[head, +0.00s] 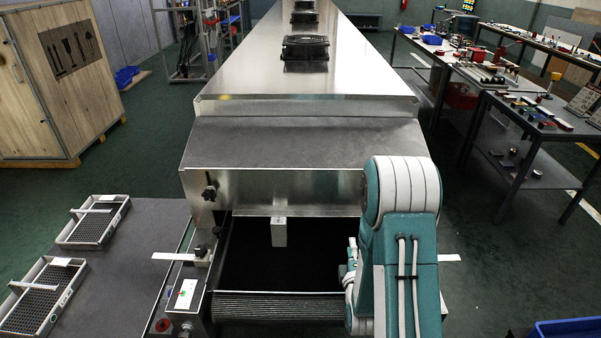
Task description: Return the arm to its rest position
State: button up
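My arm shows at the lower right in the head view, a teal and white link with two pale cables running up it. It stands in front of the right part of the tunnel dryer (300,186). A small grey and white part of my arm shows at its left side, beside the dark belt (262,262) at the dryer's mouth. I cannot make out my gripper or its fingers; the arm hides what lies behind it.
Two mesh trays, one upper (95,220) and one lower (42,296), lie on a grey table (135,265) at the left. A control panel (186,293) stands beside the belt. A wooden crate (60,85) is at the far left. Workbenches (530,120) with tools line the right.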

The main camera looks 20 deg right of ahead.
jog(key=s+a+r+m+g+y, duration=0.1)
jog(key=a+r+m+g+y, duration=0.2)
jog(key=r, duration=0.4)
jog(key=s+a+r+m+g, duration=0.1)
jog(key=a+r+m+g, duration=0.2)
jog(key=a+r+m, duration=0.3)
jog(key=s+a+r+m+g, duration=0.1)
jog(key=s+r+m+g, duration=0.1)
jog(key=s, duration=0.5)
jog(key=s+a+r+m+g+y, duration=0.1)
jog(key=s+a+r+m+g, duration=0.1)
jog(key=s+r, duration=0.2)
jog(key=s+a+r+m+g+y, duration=0.1)
jog(key=s+r, duration=0.2)
jog(key=s, duration=0.7)
jog(key=shift+a+m+g, duration=0.4)
dwell(0.9)
